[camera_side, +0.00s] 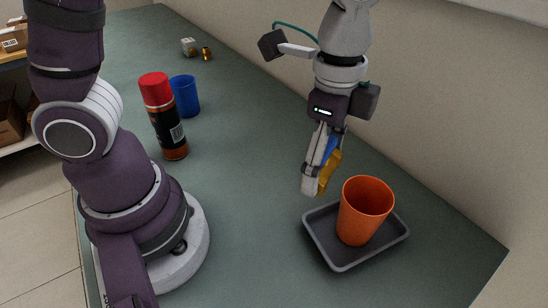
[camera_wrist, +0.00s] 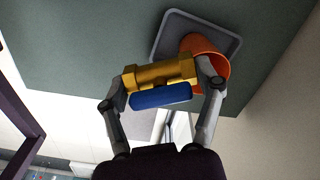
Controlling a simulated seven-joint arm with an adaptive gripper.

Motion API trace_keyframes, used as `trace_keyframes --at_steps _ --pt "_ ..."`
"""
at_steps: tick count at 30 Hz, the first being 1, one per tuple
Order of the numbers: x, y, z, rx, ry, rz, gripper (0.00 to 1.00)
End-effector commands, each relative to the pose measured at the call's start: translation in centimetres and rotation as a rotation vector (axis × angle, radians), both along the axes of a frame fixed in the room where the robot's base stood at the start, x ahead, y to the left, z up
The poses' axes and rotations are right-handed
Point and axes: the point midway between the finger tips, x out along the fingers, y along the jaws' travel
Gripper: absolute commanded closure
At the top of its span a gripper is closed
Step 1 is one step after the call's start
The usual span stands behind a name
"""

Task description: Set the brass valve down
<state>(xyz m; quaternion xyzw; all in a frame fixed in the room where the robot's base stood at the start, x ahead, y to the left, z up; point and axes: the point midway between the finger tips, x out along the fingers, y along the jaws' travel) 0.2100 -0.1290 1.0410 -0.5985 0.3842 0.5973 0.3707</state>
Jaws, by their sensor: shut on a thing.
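My gripper (camera_wrist: 163,88) is shut on the brass valve (camera_wrist: 160,73), a golden body with a blue handle (camera_wrist: 161,96). In the side view the brass valve (camera_side: 329,171) shows partly behind the fingers of my gripper (camera_side: 313,185). I hold it above the bench, beside the back left part of the grey tray and left of the orange cup. In the wrist view the valve lies across between the two fingers. How high it is above the bench is hard to tell.
The dark grey tray (camera_side: 342,265) holds an orange cup (camera_side: 364,205). A spray can (camera_side: 163,116) with a red cap and a blue cup (camera_side: 185,96) stand further left. A white box (camera_side: 189,47) and a small brass fitting (camera_side: 206,54) are at the back. The bench's middle is clear.

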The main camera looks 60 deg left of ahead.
Motion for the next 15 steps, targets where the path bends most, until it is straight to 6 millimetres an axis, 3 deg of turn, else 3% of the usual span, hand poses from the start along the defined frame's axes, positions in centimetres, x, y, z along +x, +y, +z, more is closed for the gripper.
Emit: trace_keyframes --at_steps 3,6,12,15 --pt "3.4 5.2 0.0 -0.001 0.002 0.243 0.74" --pt "5.3 10.7 0.0 -0.001 0.001 0.467 0.74" --pt "5.6 20.6 -0.1 0.007 -0.001 0.827 0.74" --pt "4.9 23.8 -0.2 0.011 0.001 0.942 0.74"
